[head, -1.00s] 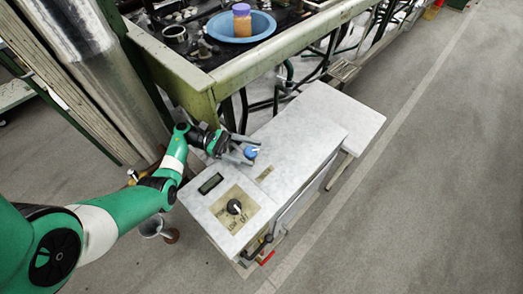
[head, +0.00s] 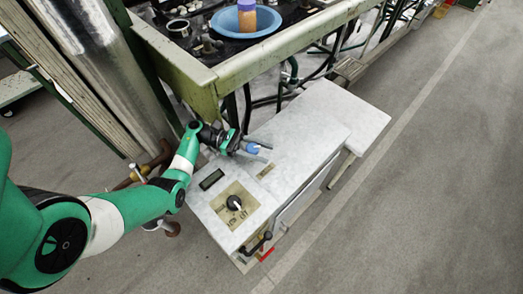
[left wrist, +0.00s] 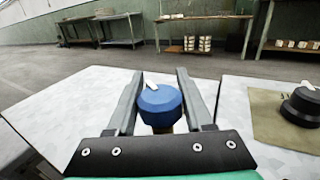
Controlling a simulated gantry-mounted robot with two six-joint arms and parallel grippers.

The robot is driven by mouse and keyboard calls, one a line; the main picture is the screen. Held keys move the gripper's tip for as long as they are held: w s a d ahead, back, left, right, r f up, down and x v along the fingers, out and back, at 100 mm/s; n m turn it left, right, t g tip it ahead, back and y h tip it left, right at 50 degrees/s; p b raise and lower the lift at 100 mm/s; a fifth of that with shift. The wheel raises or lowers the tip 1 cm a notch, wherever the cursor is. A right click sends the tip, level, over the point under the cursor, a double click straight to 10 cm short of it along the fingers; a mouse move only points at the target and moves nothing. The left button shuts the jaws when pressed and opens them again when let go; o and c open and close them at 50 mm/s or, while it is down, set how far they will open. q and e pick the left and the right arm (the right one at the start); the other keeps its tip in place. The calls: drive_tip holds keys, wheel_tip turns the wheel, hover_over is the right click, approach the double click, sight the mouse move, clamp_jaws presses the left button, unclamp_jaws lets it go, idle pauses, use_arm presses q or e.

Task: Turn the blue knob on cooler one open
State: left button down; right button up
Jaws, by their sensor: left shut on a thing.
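The blue knob (head: 252,148) stands on the top of the pale grey cooler (head: 308,122). My left gripper (head: 257,147) reaches in from the left, low over the top, with its two fingers on either side of the knob and shut on it. In the left wrist view, the round blue knob (left wrist: 160,106) sits between the grey fingers (left wrist: 160,96), with a white pointer on its top angled up and left. The fingers hide part of the knob in the head view. My right gripper is not in view.
A black dial (head: 234,202) on a tan plate and a small display (head: 211,179) sit on the cooler's near part. A black lever (head: 257,243) projects from its front. Behind stands a green-framed table (head: 205,82) with a blue basin (head: 263,26). Floor to the right is clear.

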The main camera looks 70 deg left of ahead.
use_arm(q)
drive_tip(key=shift+y, duration=0.3)
drive_tip(key=n+t+y, duration=0.1)
drive_tip(key=n+t+y+p, duration=0.2)
drive_tip(key=y, duration=0.1)
drive_tip(key=shift+w+a+r+n, duration=0.1)
drive_tip(key=shift+w+a+n, duration=0.15)
drive_tip(key=shift+a+n, duration=0.05)
drive_tip(key=n+y, duration=0.1)
drive_tip(key=n+t+y+p, duration=0.1)
drive_tip(key=y, duration=0.1)
drive_tip(key=shift+w+a, duration=0.1)
drive_tip(key=shift+a, duration=0.15)
drive_tip(key=shift+a+n+t+y+p, duration=0.15)
drive_tip(key=shift+n+t+y+p, duration=0.1)
drive_tip(key=shift+n+y, duration=0.35)
drive_tip(key=shift+a+n+t+y+p, duration=0.2)
drive_tip(key=shift+n+y, duration=0.1)
drive_tip(key=shift+y, duration=0.5)
drive_tip(key=shift+w, duration=0.1)
drive_tip(key=shift+c, duration=1.4)
unclamp_jaws()
